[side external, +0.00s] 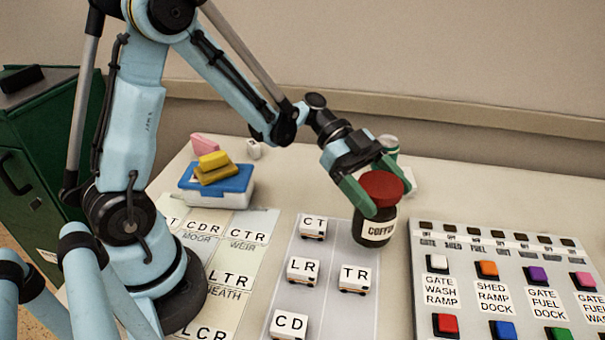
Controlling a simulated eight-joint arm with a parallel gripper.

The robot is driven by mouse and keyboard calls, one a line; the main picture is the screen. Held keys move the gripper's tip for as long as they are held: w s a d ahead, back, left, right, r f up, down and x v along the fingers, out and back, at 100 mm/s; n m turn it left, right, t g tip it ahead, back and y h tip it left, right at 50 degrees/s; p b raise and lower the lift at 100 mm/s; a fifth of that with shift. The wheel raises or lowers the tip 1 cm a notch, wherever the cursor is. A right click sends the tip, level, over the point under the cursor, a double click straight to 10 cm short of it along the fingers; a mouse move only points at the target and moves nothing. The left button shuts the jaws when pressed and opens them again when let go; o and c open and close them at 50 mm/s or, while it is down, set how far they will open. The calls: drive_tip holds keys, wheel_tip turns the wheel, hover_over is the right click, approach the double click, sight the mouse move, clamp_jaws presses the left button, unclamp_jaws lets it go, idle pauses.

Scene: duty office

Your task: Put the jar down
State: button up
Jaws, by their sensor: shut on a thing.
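The jar (375,229) is dark with a red lid (381,186) and a white label reading COFFEE. It is upright, slightly tilted in the picture, at the far right part of the grey board (337,254). My gripper (377,190) reaches down from the upper left and is shut on the jar, with its green fingers on either side of the lid. I cannot tell whether the jar's base touches the surface or hangs just above it.
A button panel (425,300) lies to the right. A blue-lidded box (217,184) stands at the left.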

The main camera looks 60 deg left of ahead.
sight(393, 224)
drive_tip(key=shift+f, duration=1.7)
drive_tip(key=shift+f, duration=0.15)
drive_tip(key=o, duration=1.3)
drive_tip(key=shift+c, duration=0.2)
